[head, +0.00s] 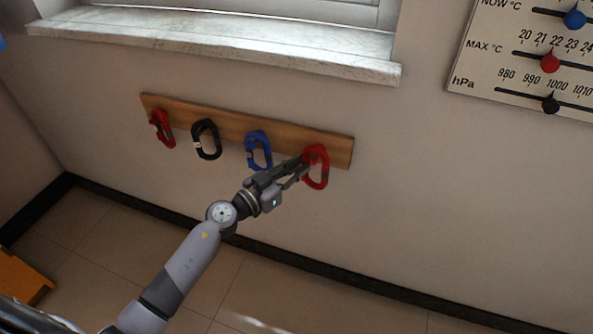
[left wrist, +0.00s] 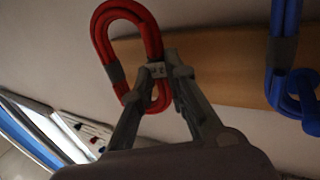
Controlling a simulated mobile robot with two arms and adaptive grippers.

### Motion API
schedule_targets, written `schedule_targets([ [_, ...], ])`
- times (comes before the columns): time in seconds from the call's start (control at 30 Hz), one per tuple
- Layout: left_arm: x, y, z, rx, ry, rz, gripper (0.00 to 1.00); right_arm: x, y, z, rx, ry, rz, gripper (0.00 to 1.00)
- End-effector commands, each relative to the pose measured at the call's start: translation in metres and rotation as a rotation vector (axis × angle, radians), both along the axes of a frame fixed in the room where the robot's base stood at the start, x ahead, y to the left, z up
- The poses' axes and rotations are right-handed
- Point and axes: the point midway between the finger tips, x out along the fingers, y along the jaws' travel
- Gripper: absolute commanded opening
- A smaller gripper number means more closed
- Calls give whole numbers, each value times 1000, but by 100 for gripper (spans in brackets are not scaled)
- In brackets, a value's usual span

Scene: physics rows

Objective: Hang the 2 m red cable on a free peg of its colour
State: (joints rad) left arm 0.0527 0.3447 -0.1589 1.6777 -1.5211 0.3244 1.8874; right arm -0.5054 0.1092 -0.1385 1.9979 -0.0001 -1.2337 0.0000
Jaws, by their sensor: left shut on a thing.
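A coiled red cable (head: 323,153) is at the right end of the wooden peg rail (head: 344,150) on the wall. My left gripper (head: 303,166) is shut on this red cable, at its side. The left wrist view shows the fingertips (left wrist: 163,72) closed on a pale tag on the red loop (left wrist: 151,32), in front of the rail (left wrist: 222,62). I cannot tell whether the loop is around a peg; the peg there is hidden. Another red coil (head: 163,128) hangs at the rail's left end. My right gripper is not in view.
A black coil (head: 205,139) and a blue coil (head: 258,150) hang between the two red ones; the blue one (left wrist: 284,50) is near the gripper. A window sill (head: 210,42) juts out above the rail. A gauge board (head: 520,80) is at the upper right.

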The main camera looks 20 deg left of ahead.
Motion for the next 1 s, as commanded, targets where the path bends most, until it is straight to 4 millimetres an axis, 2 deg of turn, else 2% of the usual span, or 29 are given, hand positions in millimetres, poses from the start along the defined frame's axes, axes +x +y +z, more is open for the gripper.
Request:
schedule_targets([
  [0.43,16,-1,-7,-1,0,0,0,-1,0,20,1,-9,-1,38],
  [0.73,18,-1,-11,0,-1,0,0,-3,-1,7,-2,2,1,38],
  [1.0,18,-1,-11,0,-1,0,0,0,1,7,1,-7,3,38],
])
